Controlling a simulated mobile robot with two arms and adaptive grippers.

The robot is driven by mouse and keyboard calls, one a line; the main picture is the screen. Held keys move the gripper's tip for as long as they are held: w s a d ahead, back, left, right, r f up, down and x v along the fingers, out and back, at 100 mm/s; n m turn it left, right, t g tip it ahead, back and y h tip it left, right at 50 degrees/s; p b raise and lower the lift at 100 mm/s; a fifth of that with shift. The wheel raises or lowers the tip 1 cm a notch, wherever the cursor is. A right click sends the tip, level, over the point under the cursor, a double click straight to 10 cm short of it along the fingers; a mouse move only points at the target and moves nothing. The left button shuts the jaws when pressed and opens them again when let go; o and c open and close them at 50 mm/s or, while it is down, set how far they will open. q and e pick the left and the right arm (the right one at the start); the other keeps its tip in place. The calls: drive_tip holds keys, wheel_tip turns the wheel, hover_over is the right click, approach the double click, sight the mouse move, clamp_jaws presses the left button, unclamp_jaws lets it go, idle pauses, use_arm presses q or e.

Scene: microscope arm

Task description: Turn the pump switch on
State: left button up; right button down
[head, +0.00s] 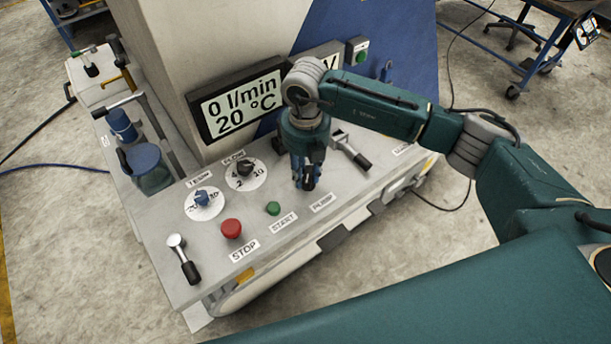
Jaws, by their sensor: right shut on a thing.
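The PUMP label (322,202) is on the front edge of the light grey control panel (200,258). My right gripper (306,186) points down at the panel just behind this label. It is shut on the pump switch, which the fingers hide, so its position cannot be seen. The display (242,98) reads 0 l/min and 20 °C. My left gripper is not in view.
Left of my gripper are the green START button (273,208), the red STOP button (231,228), the FLOW knob (246,168) and the blue TEMP knob (202,197). A lever (351,150) stands close to its right. A grey column (195,60) rises behind.

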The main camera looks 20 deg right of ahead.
sight(307, 172)
drive_tip(key=m+b, duration=0.1)
drive_tip(key=m, duration=0.3)
drive_tip(key=shift+w+m+b, duration=0.2)
drive_tip(key=shift+m+b, duration=0.1)
drive_tip(key=shift+b, duration=0.05)
drive_tip(key=shift+d+r+m+b, duration=0.15)
drive_tip(key=shift+m+b, duration=0.3)
drive_tip(key=shift+m, duration=1.55)
drive_tip(key=shift+w, duration=0.1)
drive_tip(key=c, duration=1.4)
unclamp_jaws()
wheel_tip(307, 172, up, 12)
drive_tip(key=shift+f, duration=0.1)
